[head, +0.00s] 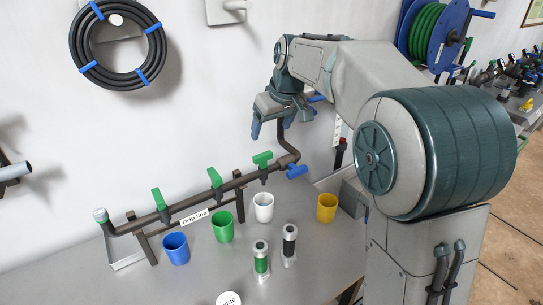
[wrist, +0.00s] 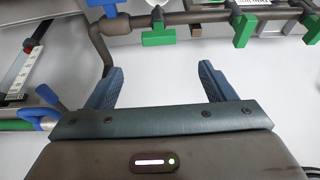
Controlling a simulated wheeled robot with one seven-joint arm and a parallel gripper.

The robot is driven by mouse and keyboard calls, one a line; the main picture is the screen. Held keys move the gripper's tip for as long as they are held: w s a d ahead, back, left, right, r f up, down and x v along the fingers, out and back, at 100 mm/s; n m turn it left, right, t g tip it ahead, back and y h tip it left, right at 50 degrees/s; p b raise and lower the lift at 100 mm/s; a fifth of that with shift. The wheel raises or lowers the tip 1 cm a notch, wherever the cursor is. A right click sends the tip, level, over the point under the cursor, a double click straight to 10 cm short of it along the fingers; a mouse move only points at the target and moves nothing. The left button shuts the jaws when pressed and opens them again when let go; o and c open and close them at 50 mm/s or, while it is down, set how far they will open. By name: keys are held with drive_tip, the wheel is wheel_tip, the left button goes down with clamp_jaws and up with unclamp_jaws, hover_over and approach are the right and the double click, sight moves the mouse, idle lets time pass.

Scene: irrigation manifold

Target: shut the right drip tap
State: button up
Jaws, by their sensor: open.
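The drip line (head: 187,203) is a dark pipe on stands with three green taps. The right drip tap (head: 263,159) is the one nearest the blue-handled valve (head: 297,171). Its green handle also shows in the wrist view (wrist: 158,38), lying along the pipe, while the middle tap (head: 215,178) and left tap (head: 158,199) have handles turned across it. My gripper (head: 274,126) is above the right tap in the head view, apart from it. In the wrist view my gripper (wrist: 161,72) is open and empty, with the right tap's handle just beyond and between the fingertips.
Blue (head: 175,249), green (head: 222,228), white (head: 263,208) and yellow (head: 326,209) cups stand on the bench in front of the pipe. Two small cylinders, green (head: 261,260) and black (head: 289,245), stand nearer. A bent pipe (head: 287,136) rises beside my gripper.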

sight(263, 155)
drive_tip(key=p+x, duration=0.1)
drive_tip(key=x, duration=1.2)
drive_tip(key=shift+d+f+p, duration=0.1)
drive_tip(key=shift+f+p, duration=0.15)
drive_tip(key=shift+p, duration=0.05)
